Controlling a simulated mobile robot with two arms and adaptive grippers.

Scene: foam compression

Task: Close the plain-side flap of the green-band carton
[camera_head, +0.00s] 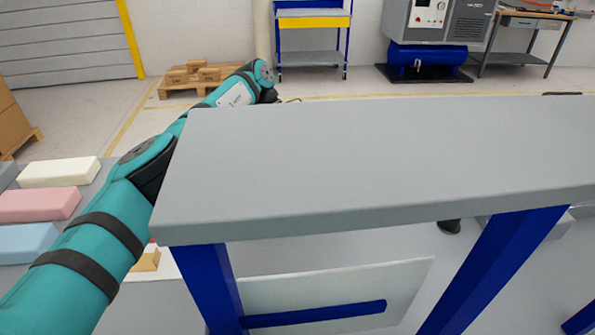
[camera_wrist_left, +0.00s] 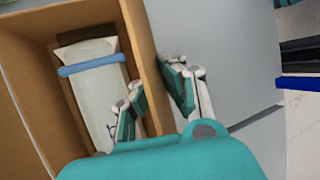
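In the left wrist view an open brown carton (camera_wrist_left: 40,98) holds a pale grey-white object (camera_wrist_left: 97,98) with a blue strip (camera_wrist_left: 92,65) across it. My left gripper (camera_wrist_left: 155,82) is open, with one finger over the carton's inside and the other outside its right wall (camera_wrist_left: 146,45). I cannot tell whether either finger touches the wall. No green band shows, and I cannot tell which carton or flap this is. In the head view my left arm reaches past the left end of the grey table; its gripper is not visible there. My right gripper is not in view.
The grey tabletop (camera_head: 370,155) with blue legs (camera_head: 500,265) fills the middle and is bare. Cream (camera_head: 59,172), pink (camera_head: 38,205) and blue (camera_head: 25,242) foam blocks lie at left. A pallet with small boxes (camera_head: 205,75) stands behind. A grey surface (camera_wrist_left: 215,45) lies right of the carton.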

